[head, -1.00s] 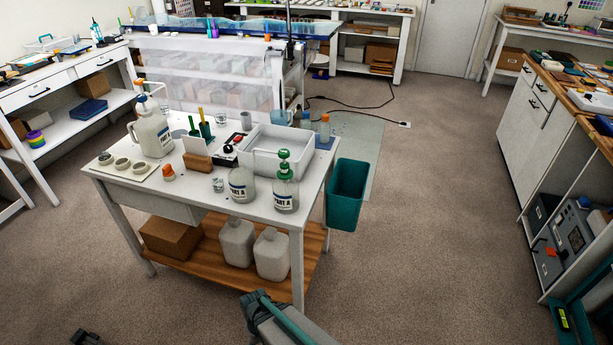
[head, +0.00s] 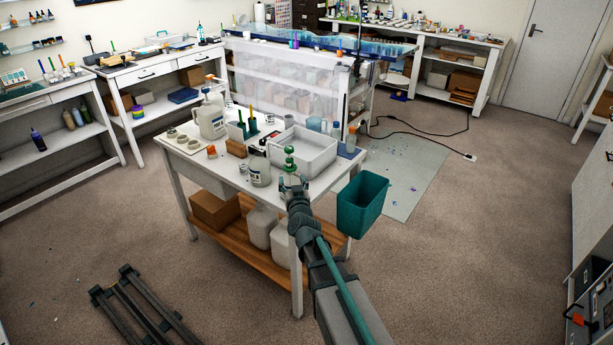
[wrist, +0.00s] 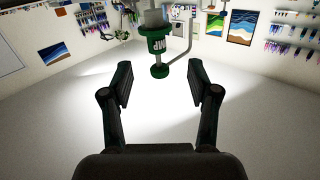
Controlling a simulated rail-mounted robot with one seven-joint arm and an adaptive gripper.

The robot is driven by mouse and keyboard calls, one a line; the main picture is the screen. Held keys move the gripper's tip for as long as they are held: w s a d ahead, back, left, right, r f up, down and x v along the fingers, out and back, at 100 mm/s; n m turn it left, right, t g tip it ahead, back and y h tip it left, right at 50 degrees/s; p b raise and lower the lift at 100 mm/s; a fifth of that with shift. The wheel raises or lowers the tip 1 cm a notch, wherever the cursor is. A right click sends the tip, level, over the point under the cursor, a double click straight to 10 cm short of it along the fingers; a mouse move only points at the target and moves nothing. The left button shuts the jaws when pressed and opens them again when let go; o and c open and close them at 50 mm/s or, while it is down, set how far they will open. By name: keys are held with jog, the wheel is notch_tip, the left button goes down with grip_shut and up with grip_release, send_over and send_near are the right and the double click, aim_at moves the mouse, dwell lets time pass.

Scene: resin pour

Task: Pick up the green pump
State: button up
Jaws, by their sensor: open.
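The green pump (head: 290,156) stands upright on the white workbench (head: 325,185), at its near right corner. Its bottle is mostly hidden behind my gripper (head: 293,188) in the head view. In the wrist view the green pump (wrist: 158,46) shows top-to-bottom inverted, with a green collar, a round green knob and a bent grey spout. My gripper (wrist: 160,80) is open there, one finger on each side. The pump's knob lies near the fingertips, between them in the picture. I see no contact, and the exact depth cannot be told.
A white pump jug (head: 211,117) stands farther back. The floor (head: 440,270) to the right is clear.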

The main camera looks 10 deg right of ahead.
aim_at(290, 164)
jog(key=shift+t+h, duration=0.3)
jog(key=w, duration=0.3)
jog(key=w+p, duration=0.1)
jog(key=w, duration=0.3)
jog(key=w+d, duration=0.1)
jog(key=w, duration=0.3)
jog(key=shift+w+d+r+p, duration=0.1)
jog(key=shift+w+r+p, duration=0.05)
jog(key=shift+r+p, duration=0.2)
grip_shut()
